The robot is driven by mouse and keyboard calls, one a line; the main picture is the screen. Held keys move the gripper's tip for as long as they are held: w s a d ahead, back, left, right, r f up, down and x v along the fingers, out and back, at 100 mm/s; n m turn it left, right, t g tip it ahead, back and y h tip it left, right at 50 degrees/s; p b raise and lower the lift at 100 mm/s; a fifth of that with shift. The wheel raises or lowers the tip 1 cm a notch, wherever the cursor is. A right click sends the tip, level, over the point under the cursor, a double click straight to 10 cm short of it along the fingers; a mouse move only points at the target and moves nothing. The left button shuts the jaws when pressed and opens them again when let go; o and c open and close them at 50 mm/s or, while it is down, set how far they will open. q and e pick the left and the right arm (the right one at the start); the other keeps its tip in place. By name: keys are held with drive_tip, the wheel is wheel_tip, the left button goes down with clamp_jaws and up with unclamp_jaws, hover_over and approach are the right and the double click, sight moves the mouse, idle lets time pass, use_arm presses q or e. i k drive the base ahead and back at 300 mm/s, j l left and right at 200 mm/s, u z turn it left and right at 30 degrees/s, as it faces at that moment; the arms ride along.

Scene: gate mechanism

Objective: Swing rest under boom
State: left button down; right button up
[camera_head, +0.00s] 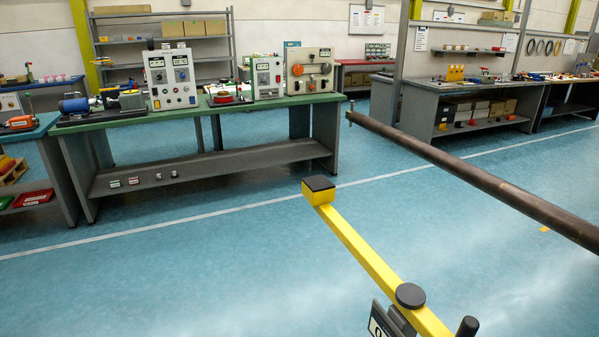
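The boom (480,183) is a long brown pipe that runs from the right edge toward the middle and ends in free air in front of the workbenches. The rest (372,262) is a yellow arm that rises from the bottom right, with a black pad on a yellow block (319,190) at its far end. In the picture the rest lies to the left of the boom and apart from it. A black round cap (410,295) sits on the rest's near part, with a dark knob (467,326) beside it. Neither of my grippers shows.
A green-topped workbench (215,108) with control boxes stands at the back left. A grey workbench (470,86) stands at the back right. A small sign (379,323) is partly cut off at the bottom. The blue floor (180,280) at the left is clear.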

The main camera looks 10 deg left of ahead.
sight(410, 298)
drive_tip(key=i, duration=0.9)
